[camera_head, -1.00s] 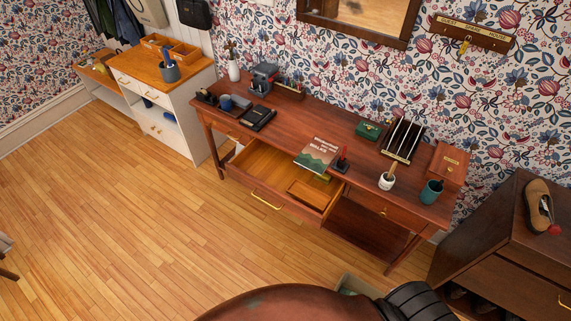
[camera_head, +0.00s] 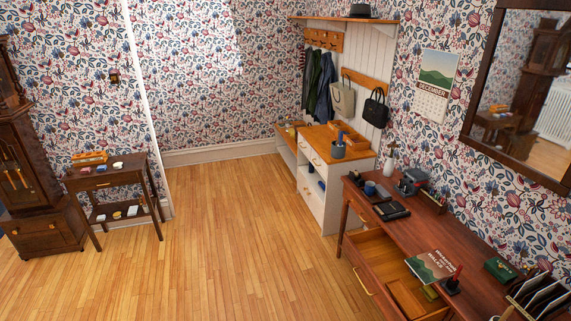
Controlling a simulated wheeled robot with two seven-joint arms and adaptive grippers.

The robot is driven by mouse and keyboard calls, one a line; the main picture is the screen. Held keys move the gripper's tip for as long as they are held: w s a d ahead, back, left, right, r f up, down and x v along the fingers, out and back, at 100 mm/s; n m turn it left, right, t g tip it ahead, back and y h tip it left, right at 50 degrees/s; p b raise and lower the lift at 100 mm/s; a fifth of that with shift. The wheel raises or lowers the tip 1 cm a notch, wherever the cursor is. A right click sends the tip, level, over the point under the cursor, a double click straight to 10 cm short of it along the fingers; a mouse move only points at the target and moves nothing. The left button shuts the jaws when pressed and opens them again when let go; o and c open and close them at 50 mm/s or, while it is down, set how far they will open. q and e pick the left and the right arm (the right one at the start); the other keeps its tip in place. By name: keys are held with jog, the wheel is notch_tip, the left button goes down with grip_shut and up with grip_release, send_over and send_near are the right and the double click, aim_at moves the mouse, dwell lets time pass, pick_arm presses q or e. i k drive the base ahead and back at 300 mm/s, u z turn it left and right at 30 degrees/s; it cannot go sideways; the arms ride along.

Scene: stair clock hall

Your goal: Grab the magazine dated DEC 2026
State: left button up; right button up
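A booklet with a green and red-brown cover and pale lettering (camera_head: 430,265) lies at the front edge of the dark wooden desk (camera_head: 468,240), partly over the open drawer. It may be a magazine or a book; I cannot read a date on it. No thing marked DEC 2026 can be made out. Neither of my grippers is in view.
The desk drawer (camera_head: 372,250) stands open. A DECEMBER wall calendar (camera_head: 435,85) hangs above the desk. A white cabinet (camera_head: 322,195) stands beyond it, below hanging coats and bags. A small side table (camera_head: 110,180) stands at left by a tall clock (camera_head: 25,150). The wooden floor between is clear.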

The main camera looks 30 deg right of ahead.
aim_at(433, 266)
jog(key=z, duration=0.1)
jog(key=i, duration=1.65)
jog(key=z, duration=0.3)
jog(key=i, duration=1.95)
jog(key=z, duration=0.65)
jog(key=i, duration=1.35)
jog(key=z, duration=1.8)
jog(key=i, duration=0.9)
jog(key=z, duration=1)
